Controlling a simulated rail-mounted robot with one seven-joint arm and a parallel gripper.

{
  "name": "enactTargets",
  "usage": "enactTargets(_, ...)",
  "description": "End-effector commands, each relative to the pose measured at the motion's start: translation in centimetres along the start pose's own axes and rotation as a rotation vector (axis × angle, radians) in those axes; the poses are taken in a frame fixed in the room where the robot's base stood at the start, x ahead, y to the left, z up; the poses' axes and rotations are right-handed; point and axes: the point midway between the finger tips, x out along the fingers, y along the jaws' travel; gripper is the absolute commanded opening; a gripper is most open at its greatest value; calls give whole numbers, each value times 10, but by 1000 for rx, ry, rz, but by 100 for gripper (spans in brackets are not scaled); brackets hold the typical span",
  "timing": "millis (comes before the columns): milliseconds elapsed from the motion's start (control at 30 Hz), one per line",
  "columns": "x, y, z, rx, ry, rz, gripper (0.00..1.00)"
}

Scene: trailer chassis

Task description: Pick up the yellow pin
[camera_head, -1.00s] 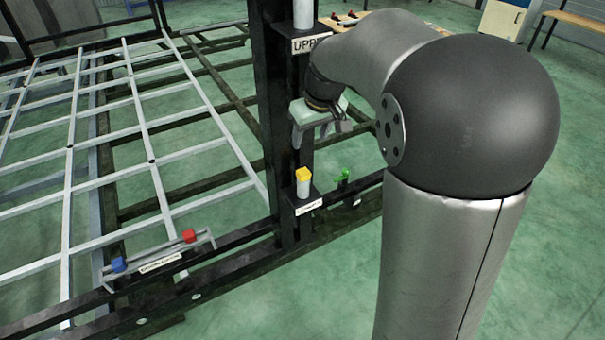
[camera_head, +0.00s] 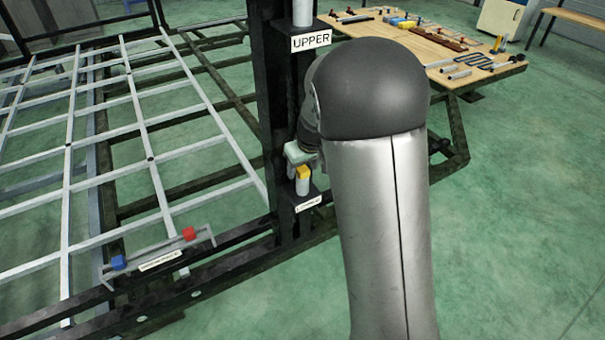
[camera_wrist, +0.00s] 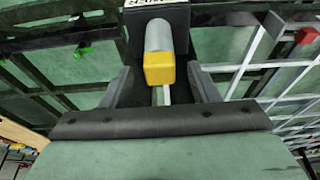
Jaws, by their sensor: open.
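The yellow pin (camera_head: 303,172) stands upright in the bracket labelled LOWER on the black post, with a yellow square head on a grey cylinder. In the wrist view its yellow head (camera_wrist: 159,71) lies near the middle, between the two fingers. My gripper (camera_wrist: 161,82) is open, with one finger on each side of the pin and visible gaps to both. In the head view my gripper (camera_head: 302,158) is right at the pin's head, partly hidden by my arm. Whether the fingertips reach below the head is unclear.
The black post (camera_head: 283,120) rises beside the pin, with an UPPER bracket (camera_head: 311,41) above. A green handle (camera_wrist: 84,50) is left in the wrist view. A rail with blue (camera_head: 118,262) and red (camera_head: 188,233) blocks lies at left. A wooden workbench (camera_head: 440,50) stands behind.

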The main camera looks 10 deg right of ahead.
Motion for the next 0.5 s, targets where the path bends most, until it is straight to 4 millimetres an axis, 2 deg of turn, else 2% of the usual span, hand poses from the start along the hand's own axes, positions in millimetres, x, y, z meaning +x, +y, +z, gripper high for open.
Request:
enactTargets(200,1,0,0,0,1,0,55)
enactTargets(233,1,0,0,0,1,0,49)
enactTargets(400,1,0,0,0,1,0,5)
enactTargets(500,1,0,0,0,1,0,5)
